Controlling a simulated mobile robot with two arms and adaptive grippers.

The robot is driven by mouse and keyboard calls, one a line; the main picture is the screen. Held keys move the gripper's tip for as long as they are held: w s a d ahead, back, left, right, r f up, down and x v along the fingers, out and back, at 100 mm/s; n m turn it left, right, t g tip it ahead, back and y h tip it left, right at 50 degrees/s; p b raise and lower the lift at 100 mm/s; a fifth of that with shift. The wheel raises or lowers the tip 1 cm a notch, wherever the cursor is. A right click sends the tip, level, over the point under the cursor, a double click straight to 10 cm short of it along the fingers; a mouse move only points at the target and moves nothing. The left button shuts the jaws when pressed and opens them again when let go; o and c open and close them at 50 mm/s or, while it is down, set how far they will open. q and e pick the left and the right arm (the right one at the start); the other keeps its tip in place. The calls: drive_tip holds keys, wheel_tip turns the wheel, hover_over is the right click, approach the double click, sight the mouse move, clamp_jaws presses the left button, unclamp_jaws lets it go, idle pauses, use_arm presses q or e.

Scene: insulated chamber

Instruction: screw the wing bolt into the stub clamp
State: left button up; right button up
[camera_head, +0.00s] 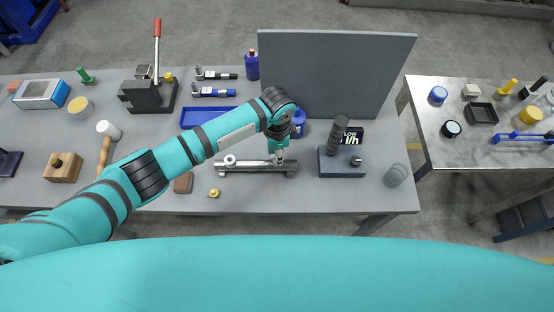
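My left gripper (279,156) points down over the right part of a grey metal bar-like fixture (250,168) on the table. Its fingertips are small and close to the fixture; I cannot tell whether they are open, shut or touching it. A pale ring-shaped part (230,160) stands at the fixture's left part. I cannot make out for certain which part is the stub clamp. No wing bolt is clearly recognisable; one between the fingers would be too small to tell. My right arm's teal link crosses the bottom of the view, and its gripper is out of view.
A small brass-coloured piece (213,193) lies by the front edge. A grey panel (335,75) stands behind. A blue tray (190,116) lies behind my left arm.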

use_arm(q)
drive_tip(key=shift+r, duration=2.45)
